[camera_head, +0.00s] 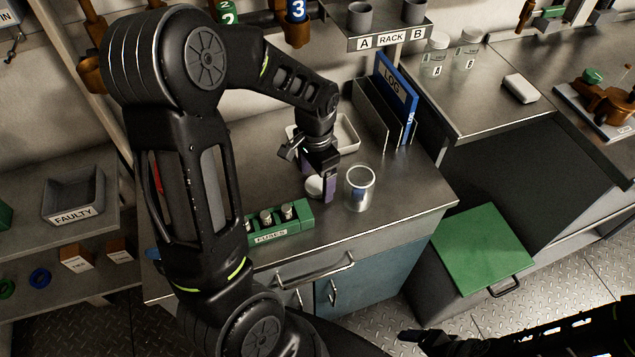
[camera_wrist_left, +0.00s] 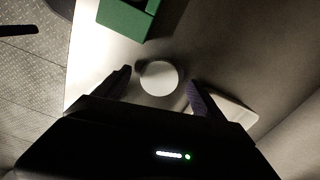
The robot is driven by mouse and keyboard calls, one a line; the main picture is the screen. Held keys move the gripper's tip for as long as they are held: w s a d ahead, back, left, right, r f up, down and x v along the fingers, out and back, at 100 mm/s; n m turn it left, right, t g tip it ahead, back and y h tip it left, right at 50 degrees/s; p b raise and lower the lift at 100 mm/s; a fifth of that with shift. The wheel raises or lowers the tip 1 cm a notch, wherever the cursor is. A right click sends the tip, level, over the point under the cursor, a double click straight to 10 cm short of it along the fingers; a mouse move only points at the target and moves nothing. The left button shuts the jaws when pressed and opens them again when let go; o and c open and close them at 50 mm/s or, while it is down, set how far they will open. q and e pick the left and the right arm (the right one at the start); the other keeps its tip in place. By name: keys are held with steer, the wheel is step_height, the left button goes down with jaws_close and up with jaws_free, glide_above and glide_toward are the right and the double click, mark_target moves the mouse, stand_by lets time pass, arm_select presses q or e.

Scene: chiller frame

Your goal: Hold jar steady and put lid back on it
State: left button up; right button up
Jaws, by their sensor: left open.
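A clear open jar (camera_head: 359,190) stands upright near the counter's front edge, with something blue inside. A round white lid (camera_head: 314,186) lies on the counter just left of the jar, partly hidden by my left gripper. My left gripper (camera_head: 321,188) is open and points down at the lid. In the left wrist view, the lid (camera_wrist_left: 160,78) shows as a pale disc between the spread purple fingers (camera_wrist_left: 159,86). The jar does not show there. My right arm enters the head view at the lower right; its dark end (camera_head: 418,337) is away from the counter, its jaws unclear.
A green fuse block (camera_head: 272,233) stands left of the jar. A white tray (camera_head: 347,135) and a rack with a blue log binder (camera_head: 397,85) stand behind. A green-lidded bin (camera_head: 470,248) is at right. The counter's front right corner is clear.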

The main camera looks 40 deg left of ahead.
arm_select(q)
steer(key=shift+f, duration=0.6)
steer(key=shift+c, duration=0.3)
steer(key=c, duration=1.3)
